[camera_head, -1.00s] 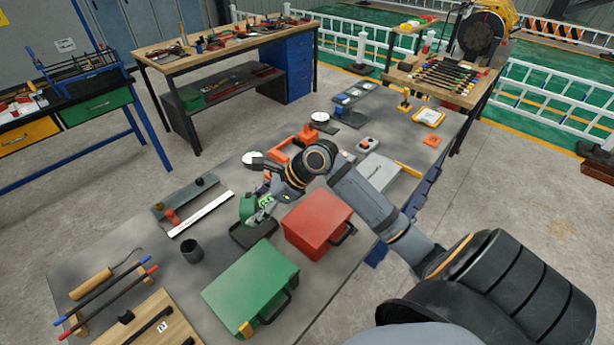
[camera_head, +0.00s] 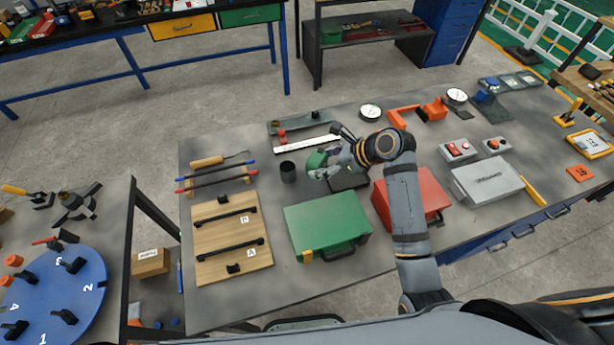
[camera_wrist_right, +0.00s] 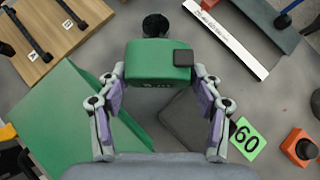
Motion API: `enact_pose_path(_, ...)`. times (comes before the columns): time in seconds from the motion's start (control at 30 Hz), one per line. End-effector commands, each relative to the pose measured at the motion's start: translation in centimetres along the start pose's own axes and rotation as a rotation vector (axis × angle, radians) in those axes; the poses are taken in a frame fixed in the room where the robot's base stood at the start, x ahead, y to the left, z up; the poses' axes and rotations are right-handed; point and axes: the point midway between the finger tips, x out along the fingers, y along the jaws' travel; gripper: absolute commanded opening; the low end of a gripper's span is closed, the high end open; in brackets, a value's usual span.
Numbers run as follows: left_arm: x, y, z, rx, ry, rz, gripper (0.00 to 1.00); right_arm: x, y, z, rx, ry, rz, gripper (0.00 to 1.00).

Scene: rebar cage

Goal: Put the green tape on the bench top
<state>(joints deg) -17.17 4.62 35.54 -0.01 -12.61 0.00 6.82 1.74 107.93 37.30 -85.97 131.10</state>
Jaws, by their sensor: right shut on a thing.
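The green tape (camera_head: 317,160) is a small green case with a black patch. My right gripper (camera_head: 325,168) is shut on it. In the right wrist view the tape (camera_wrist_right: 155,62) sits between the two fingertips of the gripper (camera_wrist_right: 160,82). It appears above the grey bench top (camera_head: 270,205), beside a dark cup (camera_head: 288,172) and a dark shallow tray (camera_head: 350,183). I cannot tell the exact gap between the tape and the bench. My left gripper is not in view.
A green case (camera_head: 328,225) and a red case (camera_head: 428,200) stand on the near part of the bench. A white ruler (camera_head: 307,145) lies behind the tape. A wooden board (camera_head: 230,240) lies to the left. Bare bench shows around the cup.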

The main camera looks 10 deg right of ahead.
Motion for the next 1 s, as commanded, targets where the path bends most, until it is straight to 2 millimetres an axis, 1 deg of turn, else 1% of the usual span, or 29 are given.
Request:
enact_pose_path(0.03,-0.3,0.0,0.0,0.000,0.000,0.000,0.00,0.9,0.2,0.0,0.004,-0.003,0.003,0.17)
enact_pose_path(0.2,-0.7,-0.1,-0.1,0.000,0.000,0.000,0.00,3.8,0.8,-0.4,0.003,-0.002,0.002,0.17)
enact_pose_path(0.33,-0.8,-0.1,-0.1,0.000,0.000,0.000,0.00,5.5,1.1,-0.6,0.001,0.000,0.001,0.17)
enact_pose_path(0.43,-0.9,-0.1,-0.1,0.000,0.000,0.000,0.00,6.3,1.2,-0.7,0.000,-0.001,0.000,0.17)
enact_pose_path(0.6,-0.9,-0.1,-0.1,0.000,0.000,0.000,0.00,6.6,1.3,-0.8,0.000,-0.001,-0.001,0.17)
enact_pose_path(0.67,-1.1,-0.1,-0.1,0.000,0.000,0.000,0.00,7.3,1.5,-0.8,0.002,-0.001,0.001,0.17)
enact_pose_path(0.8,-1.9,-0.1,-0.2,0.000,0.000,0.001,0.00,8.8,1.5,-2.5,0.000,0.003,0.000,0.17)
enact_pose_path(0.9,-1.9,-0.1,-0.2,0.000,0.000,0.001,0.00,9.3,1.5,-3.0,0.000,0.000,-0.002,0.17)
enact_pose_path(1.0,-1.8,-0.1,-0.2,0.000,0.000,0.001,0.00,9.4,1.5,-3.0,-0.001,-0.001,-0.002,0.17)
